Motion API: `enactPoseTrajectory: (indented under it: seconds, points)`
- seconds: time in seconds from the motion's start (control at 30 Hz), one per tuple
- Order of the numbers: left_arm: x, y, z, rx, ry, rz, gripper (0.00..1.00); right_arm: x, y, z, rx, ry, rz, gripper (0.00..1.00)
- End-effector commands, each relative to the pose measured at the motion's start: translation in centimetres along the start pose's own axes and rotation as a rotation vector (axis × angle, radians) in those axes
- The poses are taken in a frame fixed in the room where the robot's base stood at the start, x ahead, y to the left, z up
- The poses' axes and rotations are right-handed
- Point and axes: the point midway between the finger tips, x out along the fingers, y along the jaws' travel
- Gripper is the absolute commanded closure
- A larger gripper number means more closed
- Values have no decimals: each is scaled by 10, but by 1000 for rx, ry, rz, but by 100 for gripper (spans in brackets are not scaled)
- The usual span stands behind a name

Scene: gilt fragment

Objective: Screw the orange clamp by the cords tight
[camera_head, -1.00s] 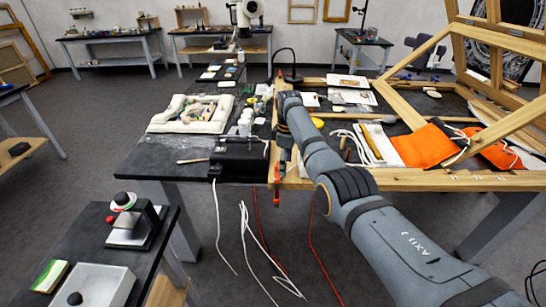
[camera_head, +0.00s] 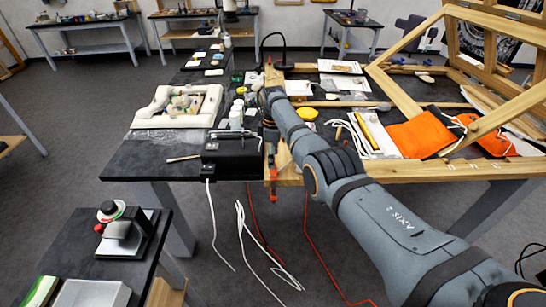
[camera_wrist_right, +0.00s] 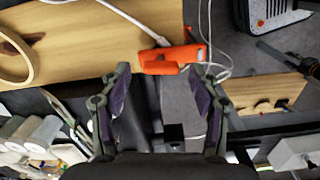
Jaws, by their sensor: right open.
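The orange clamp (camera_head: 273,178) is on the front edge of the table, beside the white cords (camera_head: 250,235) and red cords (camera_head: 309,238) that hang to the floor. In the right wrist view the clamp (camera_wrist_right: 180,58) lies just beyond and between the fingertips, over the edge of a wooden board. My right gripper (camera_wrist_right: 168,82) is open, with nothing between its fingers. In the head view my right arm reaches over the table and its gripper is largely hidden behind the wrist. My left gripper is in neither view.
A black box (camera_head: 232,157) stands left of the clamp. A white padded tray (camera_head: 180,106) lies farther left. A wooden frame (camera_head: 395,90) and orange bags (camera_head: 421,136) take up the right side. A small side table with a device (camera_head: 127,233) stands at lower left.

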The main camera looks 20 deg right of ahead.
Motion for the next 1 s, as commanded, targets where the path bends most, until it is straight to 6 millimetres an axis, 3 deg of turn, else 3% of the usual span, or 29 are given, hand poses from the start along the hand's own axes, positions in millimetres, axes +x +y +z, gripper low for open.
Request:
enactPoseTrajectory:
  seconds: [0.13,0.37,0.77,1.0]
  points:
    - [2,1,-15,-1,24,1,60,10,0,0,0,0,0,38]
    - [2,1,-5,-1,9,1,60,10,0,0,1,0,1,38]
    - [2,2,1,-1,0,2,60,10,0,0,0,0,1,91]
    - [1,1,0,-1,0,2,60,10,0,0,19,0,0,92]
